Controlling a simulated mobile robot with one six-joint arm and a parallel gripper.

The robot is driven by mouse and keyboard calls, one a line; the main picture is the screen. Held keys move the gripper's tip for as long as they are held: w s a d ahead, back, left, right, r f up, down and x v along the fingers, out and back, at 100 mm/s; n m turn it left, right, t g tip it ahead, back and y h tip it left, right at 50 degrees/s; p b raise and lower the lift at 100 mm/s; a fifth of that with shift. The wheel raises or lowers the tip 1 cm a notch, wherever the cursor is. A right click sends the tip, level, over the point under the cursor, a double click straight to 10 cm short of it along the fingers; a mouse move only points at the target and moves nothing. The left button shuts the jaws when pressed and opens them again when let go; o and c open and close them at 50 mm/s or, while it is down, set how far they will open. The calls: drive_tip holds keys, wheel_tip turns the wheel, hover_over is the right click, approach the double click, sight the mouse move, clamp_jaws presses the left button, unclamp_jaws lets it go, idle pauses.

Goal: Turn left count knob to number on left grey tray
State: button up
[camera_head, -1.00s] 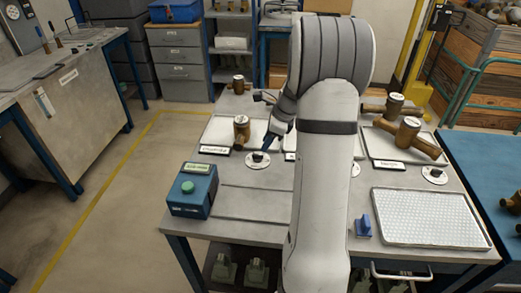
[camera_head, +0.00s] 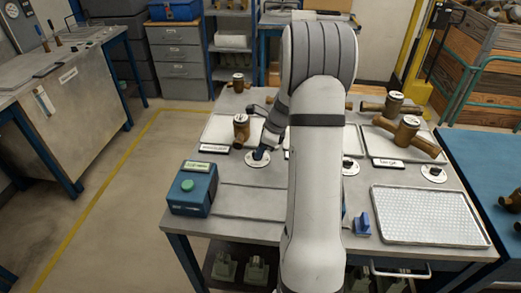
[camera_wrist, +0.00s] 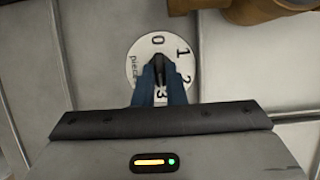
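The left count knob (camera_wrist: 158,70) is black, on a white round dial (camera_wrist: 134,76) marked 0, 1, 2 and 3 in the wrist view. Its narrow end points up near the 0. My gripper (camera_wrist: 160,80) has its two blue fingers close on either side of the knob, and they look shut on it. The fingers partly cover the 3 and the lettering. In the head view the dial (camera_head: 253,164) sits in front of the left grey tray (camera_head: 212,130). A brass meter (camera_head: 241,131) stands on that tray; my arm hides part of its right side.
A blue box with a green button (camera_head: 188,186) is left of the dial. Middle (camera_head: 350,167) and right (camera_head: 433,173) dials lie to the right. Another meter (camera_head: 238,83) stands at the back. A textured tray (camera_head: 428,217) is front right.

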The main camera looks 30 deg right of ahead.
clamp_jaws()
drive_tip(key=shift+n, duration=0.3)
drive_tip(key=n, duration=0.1)
drive_tip(key=n+g, duration=0.1)
drive_tip(key=n, duration=0.1)
drive_tip(key=n+g+p, duration=0.1)
drive_tip(key=shift+w+n+y, duration=0.25)
drive_tip(key=shift+n+y, duration=0.15)
drive_tip(key=n, duration=0.2)
drive_tip(key=n+g, duration=0.1)
drive_tip(key=n, duration=0.1)
drive_tip(key=n+g, duration=0.1)
drive_tip(key=n, duration=0.1)
drive_tip(key=shift+w+p, duration=0.3)
drive_tip(key=shift+p, duration=0.1)
drive_tip(key=n+g+h, duration=0.1)
drive_tip(key=n, duration=0.2)
drive_tip(key=n+g+h, duration=0.1)
drive_tip(key=n, duration=0.2)
drive_tip(key=shift+w+a+f+n, duration=0.1)
drive_tip(key=shift+w+a+n, duration=0.1)
drive_tip(key=shift+n, duration=0.1)
drive_tip(key=n, duration=0.2)
drive_tip(key=n+h, duration=0.1)
drive_tip(key=n+g+h, duration=0.1)
drive_tip(key=n, duration=0.1)
drive_tip(key=shift+a+n, duration=0.25)
drive_tip(key=shift+n, duration=0.05)
